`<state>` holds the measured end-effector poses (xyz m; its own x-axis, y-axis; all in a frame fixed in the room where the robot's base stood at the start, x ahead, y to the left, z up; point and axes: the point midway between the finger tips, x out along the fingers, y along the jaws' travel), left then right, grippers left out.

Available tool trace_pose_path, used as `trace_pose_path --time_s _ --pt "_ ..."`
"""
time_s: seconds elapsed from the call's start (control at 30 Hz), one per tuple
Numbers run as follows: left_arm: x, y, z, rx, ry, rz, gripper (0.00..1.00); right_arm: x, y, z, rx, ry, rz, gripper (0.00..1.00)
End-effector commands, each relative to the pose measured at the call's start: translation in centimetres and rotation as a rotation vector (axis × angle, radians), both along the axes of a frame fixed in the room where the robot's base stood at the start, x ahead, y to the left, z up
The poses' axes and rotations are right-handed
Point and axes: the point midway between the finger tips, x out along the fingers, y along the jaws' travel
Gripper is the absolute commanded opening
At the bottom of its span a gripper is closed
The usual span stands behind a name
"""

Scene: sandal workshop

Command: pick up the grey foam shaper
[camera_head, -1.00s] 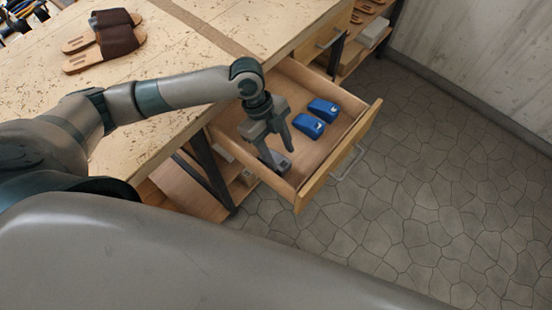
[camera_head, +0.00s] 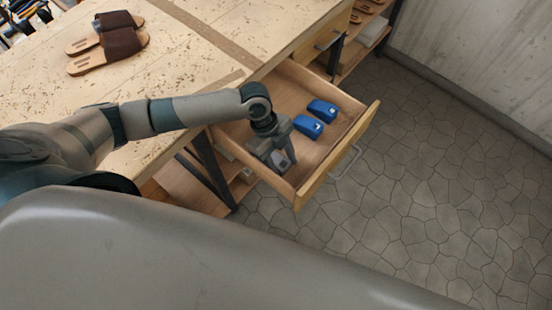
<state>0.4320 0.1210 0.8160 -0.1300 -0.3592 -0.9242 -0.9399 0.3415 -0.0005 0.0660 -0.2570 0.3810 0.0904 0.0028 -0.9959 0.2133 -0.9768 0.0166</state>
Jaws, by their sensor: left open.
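The grey foam shaper (camera_head: 279,158) lies in the near part of the open drawer (camera_head: 318,178), partly hidden by my gripper. My left gripper (camera_head: 279,162) is open and reaches down into the drawer, with its fingers at the grey shaper, one on each side as far as I can see. Whether the fingers touch it cannot be told. My right gripper is out of view.
Two blue shapers (camera_head: 308,126) lie in the drawer beyond my gripper. The drawer's walls and front surround the gripper. A pair of brown sandals (camera_head: 112,50) lies on the workbench (camera_head: 180,75). The stone floor (camera_head: 430,180) at right is clear.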

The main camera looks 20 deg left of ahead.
Motion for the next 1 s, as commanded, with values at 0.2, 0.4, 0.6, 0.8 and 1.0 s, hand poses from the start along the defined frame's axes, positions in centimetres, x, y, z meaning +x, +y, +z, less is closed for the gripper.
trace_pose_path --time_s 0.2,0.4,0.6,0.8,1.0 --pt "-0.02 -0.01 -0.07 0.0 0.0 0.0 0.47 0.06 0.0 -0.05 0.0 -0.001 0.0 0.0" --pt "-0.01 -0.01 -0.05 0.0 0.0 0.0 0.47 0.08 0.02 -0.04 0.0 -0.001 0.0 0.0" --pt "-0.02 0.0 -0.04 0.0 0.0 0.0 0.16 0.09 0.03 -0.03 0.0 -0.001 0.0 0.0" --pt "-0.01 -0.01 -0.03 0.0 0.0 0.0 0.16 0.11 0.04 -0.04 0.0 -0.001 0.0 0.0" --pt "0.03 -0.02 0.56 0.0 -0.001 -0.001 0.16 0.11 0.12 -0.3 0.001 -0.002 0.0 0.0"
